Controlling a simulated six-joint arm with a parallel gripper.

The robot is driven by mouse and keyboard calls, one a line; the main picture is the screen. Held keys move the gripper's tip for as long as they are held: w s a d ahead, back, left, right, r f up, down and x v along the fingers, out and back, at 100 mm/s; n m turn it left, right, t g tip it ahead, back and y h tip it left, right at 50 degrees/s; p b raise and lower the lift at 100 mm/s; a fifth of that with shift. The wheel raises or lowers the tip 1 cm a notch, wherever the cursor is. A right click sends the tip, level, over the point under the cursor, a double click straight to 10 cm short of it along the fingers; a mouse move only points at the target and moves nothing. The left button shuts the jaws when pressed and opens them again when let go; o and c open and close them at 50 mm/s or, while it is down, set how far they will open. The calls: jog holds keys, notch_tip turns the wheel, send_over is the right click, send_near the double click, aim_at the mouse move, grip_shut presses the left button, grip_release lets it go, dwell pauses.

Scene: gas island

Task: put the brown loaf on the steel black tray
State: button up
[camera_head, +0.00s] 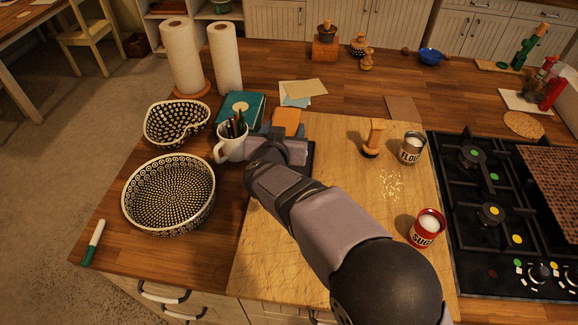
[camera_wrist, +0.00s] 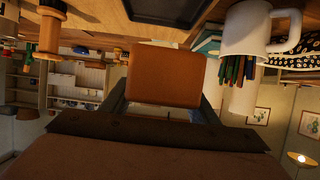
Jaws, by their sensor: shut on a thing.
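The brown loaf (camera_wrist: 165,76) is held between the two fingers of my gripper (camera_wrist: 163,98) in the wrist view, which looks upside down. In the head view the loaf (camera_head: 287,119) shows just beyond my gripper (camera_head: 286,130). The black tray (camera_wrist: 168,9) appears at the top edge of the wrist view, apart from the loaf. In the head view only a dark strip of the tray (camera_head: 311,154) shows beside my wrist; the rest is hidden behind my arm. I cannot tell the loaf's exact height.
A white mug (camera_head: 231,147) with pencils stands close left of my gripper, by a teal book (camera_head: 240,108). Patterned bowls (camera_head: 168,195) are further left. A wooden tool (camera_head: 373,140), flour tin (camera_head: 412,149) and sugar tin (camera_head: 426,228) stand on the right of the board (camera_head: 262,270).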

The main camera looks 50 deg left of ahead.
jog(key=shift+w+d+r, duration=0.15)
jog(key=shift+w+d, duration=0.25)
jog(key=shift+w, duration=0.05)
jog(key=shift+f, duration=4.95)
jog(key=shift+f, duration=0.1)
jog(key=shift+f, duration=0.1)
jog(key=o, duration=1.4)
